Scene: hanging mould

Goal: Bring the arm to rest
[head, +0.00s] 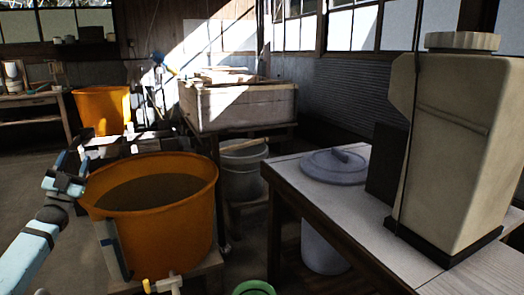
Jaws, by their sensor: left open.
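My left arm comes in from the lower left in the head view, light blue with dark joints. Its gripper (70,163) is at the upper end, just left of the rim of a large orange tub (166,229). The gripper is open, and I see nothing held in it. It is small and dark here, and I cannot tell whether it touches the tub. The tub holds a dark brownish content. My right gripper is not in view.
A wooden box (238,107) stands on a frame behind the tub. Another orange container (103,108) is at the back left. At right, a table (321,205) bears a large beige container (451,150). Open floor lies at left.

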